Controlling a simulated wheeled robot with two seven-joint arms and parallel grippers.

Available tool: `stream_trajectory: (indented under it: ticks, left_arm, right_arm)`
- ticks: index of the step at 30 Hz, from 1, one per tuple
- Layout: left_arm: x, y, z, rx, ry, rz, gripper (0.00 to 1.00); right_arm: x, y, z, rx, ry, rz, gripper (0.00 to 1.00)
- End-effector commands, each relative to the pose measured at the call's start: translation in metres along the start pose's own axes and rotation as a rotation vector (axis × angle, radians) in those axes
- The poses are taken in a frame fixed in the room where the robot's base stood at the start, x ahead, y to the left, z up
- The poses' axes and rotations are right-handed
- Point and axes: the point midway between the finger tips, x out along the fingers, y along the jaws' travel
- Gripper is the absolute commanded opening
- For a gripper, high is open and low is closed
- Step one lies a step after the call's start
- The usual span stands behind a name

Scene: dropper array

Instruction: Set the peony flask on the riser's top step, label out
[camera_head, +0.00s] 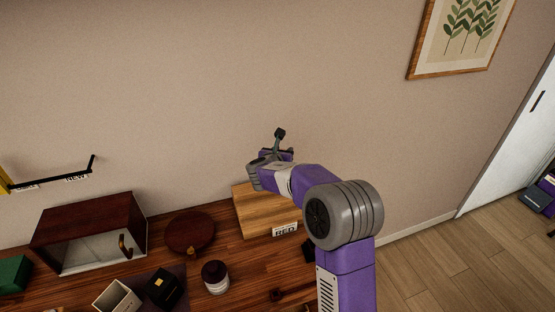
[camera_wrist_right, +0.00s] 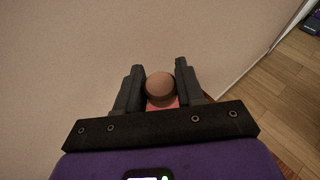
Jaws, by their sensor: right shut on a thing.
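My right gripper (camera_head: 277,142) is above the light wooden block (camera_head: 258,215), which may be the riser; its steps cannot be made out. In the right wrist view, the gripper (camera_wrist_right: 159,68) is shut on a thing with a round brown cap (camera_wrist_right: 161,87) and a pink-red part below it. This may be the peony flask; its label is not visible. In the head view my gripper and arm mostly hide the held thing. My left gripper is not in view.
A white card (camera_head: 285,229) with black letters stands at the block's front. Left of it are a round dark red lid-like thing (camera_head: 190,232), a dark jar (camera_head: 215,277), a black box (camera_head: 164,288), an open white box (camera_head: 117,297) and a brown cabinet (camera_head: 90,232). The wall is close behind.

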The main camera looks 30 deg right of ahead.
Motion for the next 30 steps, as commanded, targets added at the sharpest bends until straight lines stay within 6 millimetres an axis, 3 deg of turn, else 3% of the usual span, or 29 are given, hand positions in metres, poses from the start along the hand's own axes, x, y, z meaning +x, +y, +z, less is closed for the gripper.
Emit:
stream_trajectory:
  ticks: [7,10,14,22,30]
  left_arm:
    - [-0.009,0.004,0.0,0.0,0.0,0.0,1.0]
    - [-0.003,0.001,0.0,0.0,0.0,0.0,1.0]
    - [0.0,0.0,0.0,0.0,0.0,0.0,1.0]
    - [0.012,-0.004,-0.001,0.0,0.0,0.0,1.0]
    - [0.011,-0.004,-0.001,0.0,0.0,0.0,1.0]
  right_arm:
    - [0.033,0.024,0.016,0.001,-0.003,-0.001,0.0]
    - [0.039,0.025,0.0,-0.002,0.001,-0.001,0.0]
    - [0.042,0.025,-0.007,-0.001,-0.001,0.0,0.0]
    - [0.057,0.027,-0.046,-0.002,0.0,0.0,0.0]
    - [0.061,0.03,-0.049,0.001,-0.002,0.001,0.0]
